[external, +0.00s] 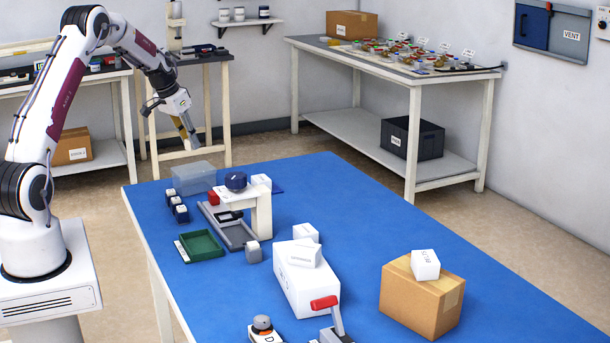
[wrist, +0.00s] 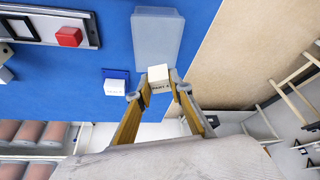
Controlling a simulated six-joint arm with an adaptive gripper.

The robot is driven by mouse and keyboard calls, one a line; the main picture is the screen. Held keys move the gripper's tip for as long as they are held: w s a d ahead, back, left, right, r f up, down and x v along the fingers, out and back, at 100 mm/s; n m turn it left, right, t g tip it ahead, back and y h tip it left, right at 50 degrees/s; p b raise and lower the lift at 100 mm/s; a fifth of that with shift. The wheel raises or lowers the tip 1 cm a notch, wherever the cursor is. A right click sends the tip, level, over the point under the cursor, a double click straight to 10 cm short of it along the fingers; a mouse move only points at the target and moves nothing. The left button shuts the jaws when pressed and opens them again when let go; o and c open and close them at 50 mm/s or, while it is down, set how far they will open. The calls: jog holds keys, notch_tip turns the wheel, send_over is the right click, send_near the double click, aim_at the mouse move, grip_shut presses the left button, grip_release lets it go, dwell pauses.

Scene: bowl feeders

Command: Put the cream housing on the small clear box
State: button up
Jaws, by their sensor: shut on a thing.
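My gripper (wrist: 160,88) is shut on the cream housing (wrist: 159,74), a small pale cube with dark lettering on its side, gripped between the two yellow fingers. The small clear box (wrist: 157,35) is a translucent grey rectangle on the blue table; in the wrist view the housing overlaps its lower end. In the external view the clear box (external: 192,178) stands at the table's far left corner. My gripper (external: 188,130) is raised above and behind it there, apart from it. The housing is too small to make out clearly in the external view.
A blue holder with a white-topped part (wrist: 116,86) lies left of the housing. Near the clear box are a red block (external: 212,198), a white stand (external: 262,212) and a green tray (external: 201,246). A cardboard box (external: 421,297) stands right.

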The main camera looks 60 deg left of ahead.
aim_at(192, 168)
jog(key=shift+f, duration=0.9)
jog(key=shift+f, duration=0.1)
jog(key=shift+f, duration=1.8)
jog(key=shift+f, duration=0.15)
jog(key=o, duration=1)
